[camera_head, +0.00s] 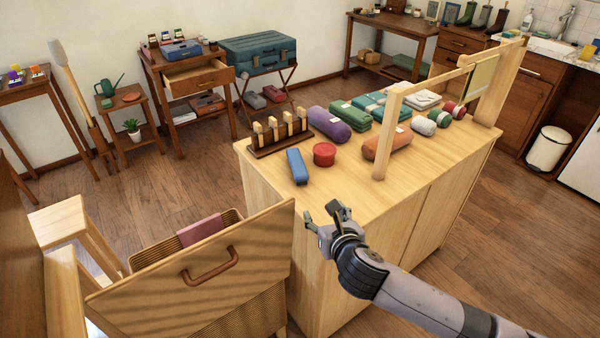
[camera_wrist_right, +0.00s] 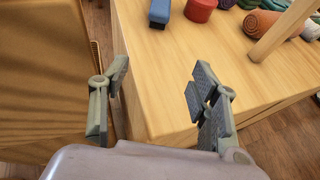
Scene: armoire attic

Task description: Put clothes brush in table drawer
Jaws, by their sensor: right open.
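A blue block-shaped object (camera_head: 297,167) with a dark underside, which looks like the clothes brush, lies on the near left part of the light wooden cabinet top (camera_head: 330,187). It also shows at the top of the right wrist view (camera_wrist_right: 160,12). My right gripper (camera_head: 325,214) is open and empty, in front of the cabinet's near corner and apart from the brush; its spread fingers also show in the wrist view (camera_wrist_right: 158,85). A small brown table at the back has a drawer (camera_head: 200,80) pulled open. My left gripper is out of view.
A red round tin (camera_head: 324,154) stands right beside the brush, with a peg rack (camera_head: 278,135) behind it. Rolled textiles (camera_head: 330,124) and a wooden frame (camera_head: 392,130) stand farther back. A large open front with a handle (camera_head: 205,270) fills the lower left.

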